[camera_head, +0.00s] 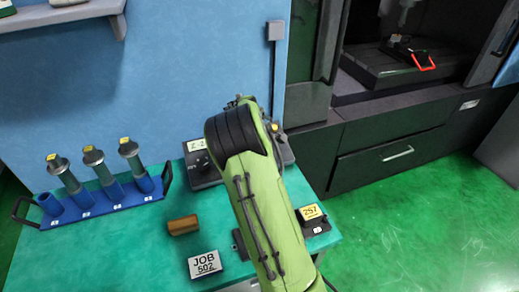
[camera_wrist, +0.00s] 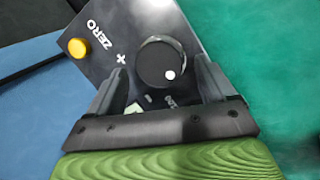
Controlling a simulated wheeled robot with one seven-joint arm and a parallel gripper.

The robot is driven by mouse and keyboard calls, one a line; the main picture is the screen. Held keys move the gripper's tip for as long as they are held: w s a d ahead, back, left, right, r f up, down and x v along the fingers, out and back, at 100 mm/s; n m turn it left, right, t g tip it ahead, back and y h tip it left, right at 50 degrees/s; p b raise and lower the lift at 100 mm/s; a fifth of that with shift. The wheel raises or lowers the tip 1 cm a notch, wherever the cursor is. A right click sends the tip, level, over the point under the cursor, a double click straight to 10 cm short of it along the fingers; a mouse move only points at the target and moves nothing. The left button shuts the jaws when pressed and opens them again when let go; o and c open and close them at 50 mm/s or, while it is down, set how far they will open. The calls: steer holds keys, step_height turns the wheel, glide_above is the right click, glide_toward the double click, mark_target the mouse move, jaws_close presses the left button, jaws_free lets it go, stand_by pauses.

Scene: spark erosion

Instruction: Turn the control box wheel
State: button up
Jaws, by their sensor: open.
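The control box (camera_wrist: 110,35) is a dark panel with white lettering, including "ZERO" and a plus sign. Its wheel (camera_wrist: 158,62) is a round black knob with a white dot near its lower right. My gripper (camera_wrist: 162,80) is open in the wrist view, with one dark finger on each side of the wheel's near part. I cannot tell whether the fingers touch it. In the head view my green arm covers most of the control box (camera_head: 203,172), and the wheel and gripper are hidden there.
A yellow button (camera_wrist: 78,48) sits on the box left of the wheel. A machine (camera_head: 400,120) stands at right.

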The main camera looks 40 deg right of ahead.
steer(key=p+v, duration=0.1)
steer(key=v, duration=1.3)
steer(key=shift+p, duration=0.4)
steer(key=shift+s, duration=0.1)
steer(key=w+d+f+m+b, duration=0.1)
steer(key=d+f+m+b, duration=0.1)
steer(key=f+m+b, duration=0.1)
steer(key=w+d+f+m+y+b, duration=0.1)
steer(key=d+f+m+b, duration=0.1)
steer(key=f+m+b, duration=0.2)
steer(key=w+d+f+m+t+y+b, duration=0.1)
steer(key=d+f+m+b, duration=0.1)
steer(key=f+m, duration=0.5)
steer(key=shift+w+f+b, duration=0.25)
steer(key=shift+b, duration=0.6)
